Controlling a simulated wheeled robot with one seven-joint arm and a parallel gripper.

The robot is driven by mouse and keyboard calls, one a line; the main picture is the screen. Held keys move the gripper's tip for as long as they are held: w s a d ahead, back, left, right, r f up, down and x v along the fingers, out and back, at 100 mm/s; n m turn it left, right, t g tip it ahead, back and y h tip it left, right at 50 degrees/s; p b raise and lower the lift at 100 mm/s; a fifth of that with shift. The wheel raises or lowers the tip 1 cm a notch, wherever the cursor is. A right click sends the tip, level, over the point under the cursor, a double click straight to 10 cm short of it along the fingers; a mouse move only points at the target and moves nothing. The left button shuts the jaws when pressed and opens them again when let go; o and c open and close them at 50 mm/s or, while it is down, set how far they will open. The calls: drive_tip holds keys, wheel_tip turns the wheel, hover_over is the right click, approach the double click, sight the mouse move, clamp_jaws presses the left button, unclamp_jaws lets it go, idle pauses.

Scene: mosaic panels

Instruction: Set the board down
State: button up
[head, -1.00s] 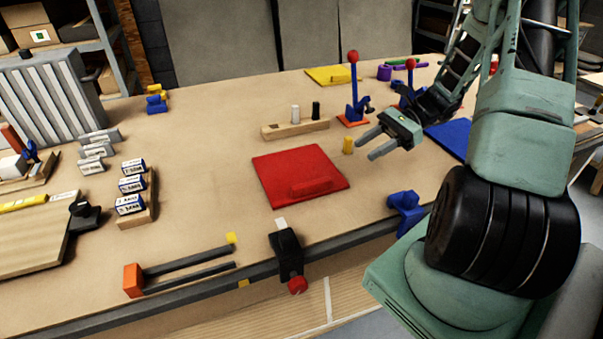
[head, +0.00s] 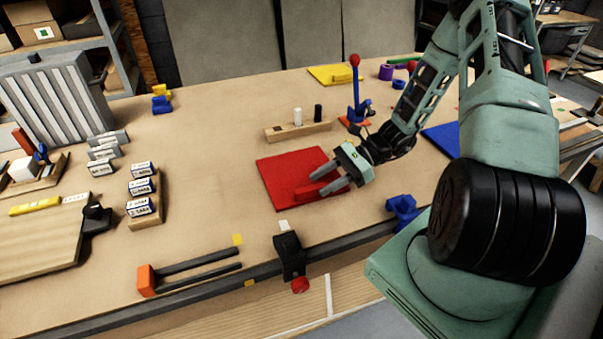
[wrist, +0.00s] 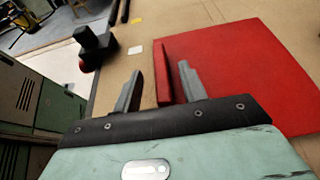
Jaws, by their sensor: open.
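The red board (head: 280,180) lies flat on the workbench, near its front edge. Its raised red handle bar (wrist: 163,72) runs along one side. My gripper (head: 318,184) is open above the board, with its fingers pointing left in the head view. In the wrist view my gripper (wrist: 160,78) has one finger on each side of the handle's line, with a gap to it. I cannot tell how far the fingertips are above the board. Part of the handle is hidden behind my fingers in the head view.
A black clamp (head: 290,255) with a red knob sits on the bench edge in front of the board. A wooden block with two pegs (head: 297,131) is behind it. A blue bracket (head: 402,208) stands to the right.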

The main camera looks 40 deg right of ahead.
sight(313, 187)
drive_tip(key=shift+p+x, duration=0.55)
drive_tip(key=shift+x, duration=1.2)
clamp_jaws()
drive_tip(key=shift+r, duration=0.1)
wheel_tip(313, 187, up, 10)
drive_tip(key=shift+f+b, duration=0.1)
drive_tip(key=shift+b, duration=1)
